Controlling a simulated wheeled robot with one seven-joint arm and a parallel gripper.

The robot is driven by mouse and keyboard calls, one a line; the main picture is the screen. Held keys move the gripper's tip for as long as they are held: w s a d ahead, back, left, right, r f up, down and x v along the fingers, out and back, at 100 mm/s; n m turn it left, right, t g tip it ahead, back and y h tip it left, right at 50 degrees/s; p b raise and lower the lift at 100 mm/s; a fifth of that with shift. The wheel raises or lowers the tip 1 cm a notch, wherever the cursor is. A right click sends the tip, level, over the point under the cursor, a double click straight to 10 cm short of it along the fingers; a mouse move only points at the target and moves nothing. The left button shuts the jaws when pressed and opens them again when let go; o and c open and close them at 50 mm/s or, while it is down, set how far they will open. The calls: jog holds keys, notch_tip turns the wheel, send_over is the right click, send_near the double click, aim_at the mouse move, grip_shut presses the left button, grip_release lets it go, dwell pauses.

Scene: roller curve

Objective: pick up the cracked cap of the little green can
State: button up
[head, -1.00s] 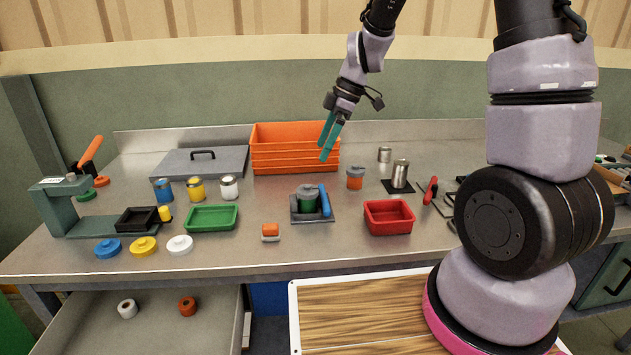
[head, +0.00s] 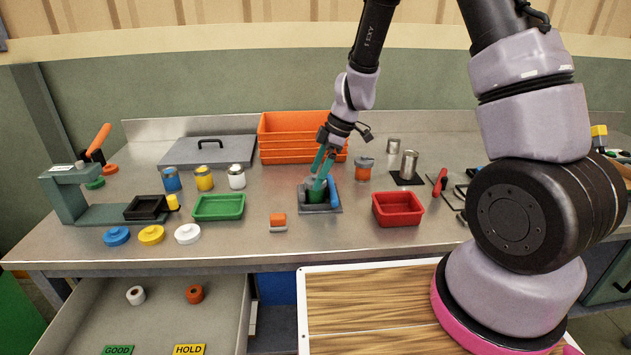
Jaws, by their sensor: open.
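The little green can (head: 316,197) stands on a dark grey square plate (head: 322,210) at the middle of the bench, beside a blue upright piece (head: 333,193). Its grey cap (head: 310,184) is on top, partly hidden by my gripper. I cannot make out a crack at this size. My gripper (head: 318,184) has teal fingers and points down at the can's top. The fingers overlap the cap in the picture; I cannot tell whether they touch it.
An orange crate stack (head: 290,123) stands close behind my gripper. An orange can (head: 363,170) with a grey top and a red tray (head: 397,220) are to the right. A green tray (head: 218,217) is left.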

jog(key=c, duration=1.5)
jog(key=shift+r, duration=7)
